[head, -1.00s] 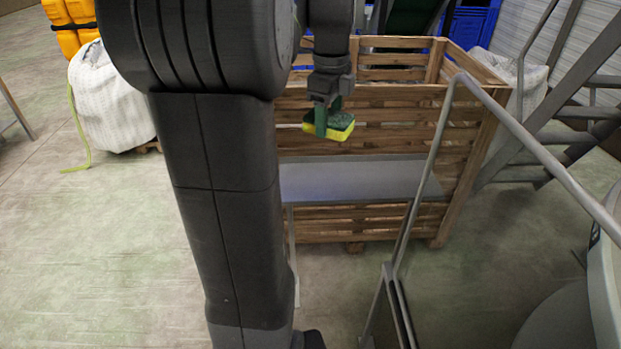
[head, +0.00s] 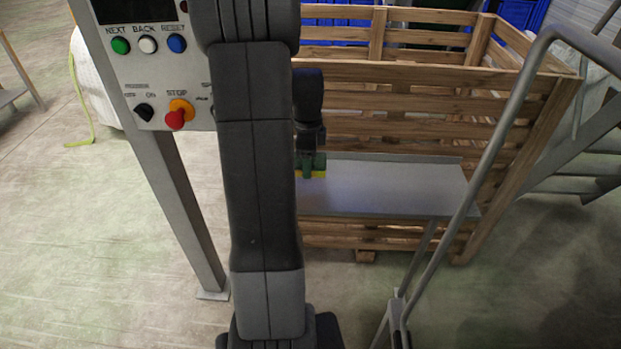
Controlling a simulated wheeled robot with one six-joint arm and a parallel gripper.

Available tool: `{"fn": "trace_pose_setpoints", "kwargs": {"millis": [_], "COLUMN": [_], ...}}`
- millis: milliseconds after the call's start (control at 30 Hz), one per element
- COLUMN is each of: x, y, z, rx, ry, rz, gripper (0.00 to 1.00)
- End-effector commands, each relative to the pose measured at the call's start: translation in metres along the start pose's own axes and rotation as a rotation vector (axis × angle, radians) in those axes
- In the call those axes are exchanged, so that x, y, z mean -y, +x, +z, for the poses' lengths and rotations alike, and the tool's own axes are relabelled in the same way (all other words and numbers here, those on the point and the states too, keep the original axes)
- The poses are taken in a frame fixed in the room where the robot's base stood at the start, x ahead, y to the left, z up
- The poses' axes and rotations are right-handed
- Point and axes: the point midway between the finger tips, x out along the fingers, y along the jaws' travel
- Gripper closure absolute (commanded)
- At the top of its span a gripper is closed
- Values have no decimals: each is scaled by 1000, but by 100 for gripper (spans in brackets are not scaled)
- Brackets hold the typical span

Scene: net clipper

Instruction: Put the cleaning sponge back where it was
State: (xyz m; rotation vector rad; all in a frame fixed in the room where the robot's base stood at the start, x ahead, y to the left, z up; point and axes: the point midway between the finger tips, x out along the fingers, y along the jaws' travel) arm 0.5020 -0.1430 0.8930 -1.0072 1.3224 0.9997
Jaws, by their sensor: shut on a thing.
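The cleaning sponge (head: 318,174), yellow with a green scouring side, is at the left part of the grey metal shelf (head: 400,188). My gripper (head: 312,163) points down from above and is shut on the sponge. The sponge is at or just above the shelf surface; I cannot tell whether it touches. My arm hides the shelf's left end and part of the sponge.
A wooden slatted crate (head: 400,48) stands behind the shelf. A control panel (head: 160,75) with buttons and a red stop knob stands on a post at left. A grey handrail (head: 490,160) rises at right. The shelf's middle and right are bare.

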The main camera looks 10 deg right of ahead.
Motion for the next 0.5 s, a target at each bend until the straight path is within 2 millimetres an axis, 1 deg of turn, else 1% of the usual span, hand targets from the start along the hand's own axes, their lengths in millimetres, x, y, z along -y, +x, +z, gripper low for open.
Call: {"fn": "trace_pose_setpoints", "kwargs": {"millis": [33,100,267,400,500], "x": [-1,0,0,-1,-1], "y": [9,17,28,48,58], "z": [0,0,0,0,0], "rx": [0,0,0,0,0], "ry": [1,1,1,2,2], "rz": [3,2,1,3,1], "gripper": [71,71,71,71,71]}}
